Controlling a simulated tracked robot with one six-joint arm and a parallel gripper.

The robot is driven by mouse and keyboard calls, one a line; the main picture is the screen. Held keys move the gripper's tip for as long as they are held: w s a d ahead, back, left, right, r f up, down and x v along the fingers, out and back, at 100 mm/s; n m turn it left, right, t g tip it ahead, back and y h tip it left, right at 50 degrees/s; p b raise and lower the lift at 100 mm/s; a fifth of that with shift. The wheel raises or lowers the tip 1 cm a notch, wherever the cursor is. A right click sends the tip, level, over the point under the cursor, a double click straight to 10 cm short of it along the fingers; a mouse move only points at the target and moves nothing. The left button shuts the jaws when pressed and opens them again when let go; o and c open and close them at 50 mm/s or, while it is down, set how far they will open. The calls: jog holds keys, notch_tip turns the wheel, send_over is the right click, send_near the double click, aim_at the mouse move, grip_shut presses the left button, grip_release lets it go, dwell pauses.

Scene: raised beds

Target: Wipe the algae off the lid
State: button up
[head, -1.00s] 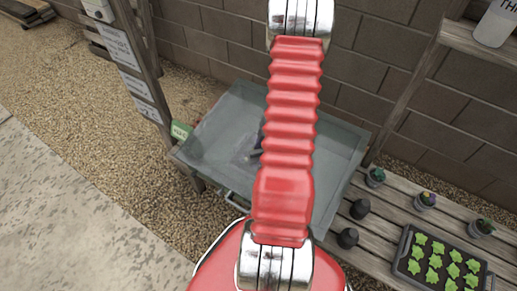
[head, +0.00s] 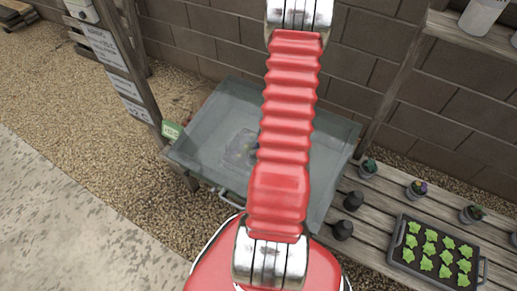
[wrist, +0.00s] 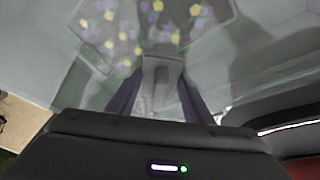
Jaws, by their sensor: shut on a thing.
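My arm hides part of the lid in the head view. I cannot make out any algae.
The grey tray (head: 205,118) stands against a block wall. A green label (head: 171,130) is at its left corner. To the right, a slatted bench holds dark pots (head: 342,230), small potted plants (head: 416,190) and a seedling tray (head: 396,243). A wooden post (head: 135,60) stands at left.

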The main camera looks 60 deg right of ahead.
jog(key=shift+s+f, duration=0.2)
jog(key=shift+s, duration=0.7)
jog(key=shift+s, duration=1.85)
jog(key=shift+d+r, duration=0.1)
jog(key=shift+w+r, duration=0.15)
jog(key=shift+r, duration=1.8)
jog(key=shift+a+r, duration=0.15)
jog(key=shift+r, duration=0.45)
jog(key=shift+a+r, duration=0.15)
jog(key=shift+r, duration=0.4)
jog(key=shift+r, duration=0.1)
jog(key=shift+a+r, duration=0.2)
jog(key=shift+r, duration=1.15)
